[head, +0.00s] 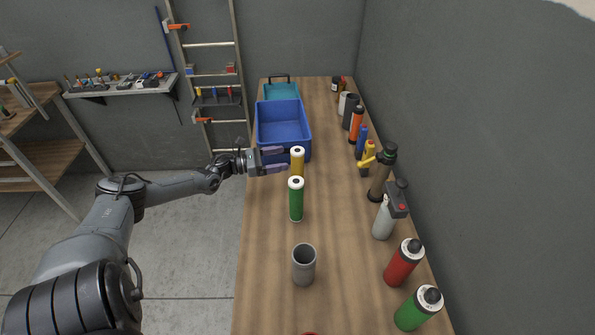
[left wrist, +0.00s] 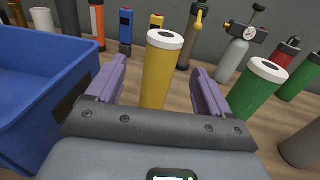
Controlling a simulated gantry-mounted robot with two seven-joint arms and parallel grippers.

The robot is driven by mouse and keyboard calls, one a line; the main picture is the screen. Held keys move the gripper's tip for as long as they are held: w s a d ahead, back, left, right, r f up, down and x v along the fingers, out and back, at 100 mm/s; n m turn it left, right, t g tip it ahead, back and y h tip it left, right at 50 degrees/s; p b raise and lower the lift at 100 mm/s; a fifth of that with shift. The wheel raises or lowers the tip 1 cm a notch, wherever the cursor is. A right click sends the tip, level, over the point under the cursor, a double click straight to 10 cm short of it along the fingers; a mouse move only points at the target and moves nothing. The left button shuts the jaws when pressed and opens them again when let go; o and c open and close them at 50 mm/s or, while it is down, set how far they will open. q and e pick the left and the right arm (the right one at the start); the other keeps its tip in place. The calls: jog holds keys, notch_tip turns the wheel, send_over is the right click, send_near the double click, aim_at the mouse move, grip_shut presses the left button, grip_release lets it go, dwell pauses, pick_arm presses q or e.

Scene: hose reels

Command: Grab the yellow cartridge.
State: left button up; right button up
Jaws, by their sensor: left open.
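The yellow cartridge (head: 297,163) stands upright on the wooden bench, with a white top with a dark hole. In the left wrist view the yellow cartridge (left wrist: 160,78) stands between the two purple fingers, slightly beyond the palm. My left gripper (head: 279,160) is open, coming in from the left, with its fingers to either side of the cartridge. It also shows in the left wrist view (left wrist: 160,85). I cannot tell whether either finger touches the cartridge. A green cartridge (head: 296,202) stands upright just in front of the yellow one. My right gripper is not in view.
A blue bin (head: 284,143) stands behind the yellow cartridge, close to my gripper. A grey cup (head: 304,265) stands nearer on the bench (head: 265,290). Several bottles, including a red one (head: 403,264), line the right wall. The strip between them and the cartridges is clear.

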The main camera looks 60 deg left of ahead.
aim_at(292, 157)
pick_arm(q)
jog(key=shift+x, duration=2.55)
jog(key=shift+d+f, duration=0.1)
jog(key=shift+d, duration=0.05)
jog(key=shift+c, duration=0.2)
grip_shut()
